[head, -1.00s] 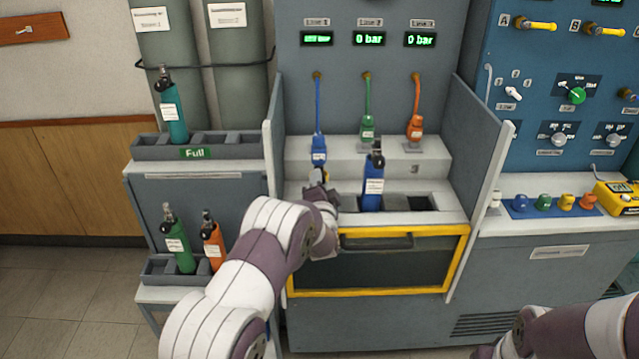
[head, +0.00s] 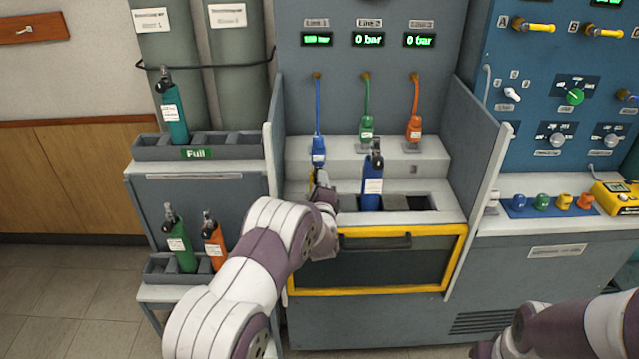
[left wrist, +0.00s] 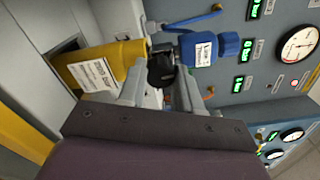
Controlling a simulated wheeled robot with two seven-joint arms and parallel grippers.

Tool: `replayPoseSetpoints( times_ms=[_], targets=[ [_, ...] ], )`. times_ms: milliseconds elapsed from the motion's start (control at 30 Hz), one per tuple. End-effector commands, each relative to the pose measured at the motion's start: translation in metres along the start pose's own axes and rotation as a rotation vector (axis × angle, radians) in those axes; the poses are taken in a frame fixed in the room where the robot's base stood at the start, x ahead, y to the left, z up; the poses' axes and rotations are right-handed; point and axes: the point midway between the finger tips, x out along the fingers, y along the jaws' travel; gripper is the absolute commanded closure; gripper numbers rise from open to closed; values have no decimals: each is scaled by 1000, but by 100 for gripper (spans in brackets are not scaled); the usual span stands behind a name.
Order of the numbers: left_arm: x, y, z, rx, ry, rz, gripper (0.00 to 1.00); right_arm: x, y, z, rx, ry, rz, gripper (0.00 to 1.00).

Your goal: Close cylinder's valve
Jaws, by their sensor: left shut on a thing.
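A yellow cylinder (left wrist: 85,65) with a white label sits in a bench slot, seen in the left wrist view. Its black valve knob (left wrist: 161,70) is between the fingers of my left gripper (left wrist: 158,88), which is shut on it. A blue connector (left wrist: 203,49) with a blue hose is at the cylinder's valve end. In the head view my left gripper (head: 320,182) is below the blue connector (head: 319,150) and mostly hides the yellow cylinder. A blue cylinder (head: 373,188) stands upright in the slot beside it. My right gripper is not in view; only its arm shows at lower right.
Green (head: 367,128) and orange (head: 414,128) connectors rest on the ledge. Side panels (head: 484,150) bound the bench. A yellow-framed door (head: 400,289) is below. Racks at left hold teal (head: 173,122), green (head: 181,252) and orange (head: 213,244) cylinders.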

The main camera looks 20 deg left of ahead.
Motion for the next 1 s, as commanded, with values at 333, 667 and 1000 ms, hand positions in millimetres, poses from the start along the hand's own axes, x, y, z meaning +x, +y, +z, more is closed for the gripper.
replayPoseSetpoints(
  times_ms=[333,667,1000],
  targets=[
    [0,1,-1,95,2,2,97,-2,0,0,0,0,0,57],
    [0,2,-1,105,2,3,97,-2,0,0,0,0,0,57],
    [0,1,0,104,1,2,40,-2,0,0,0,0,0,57]
  ],
)
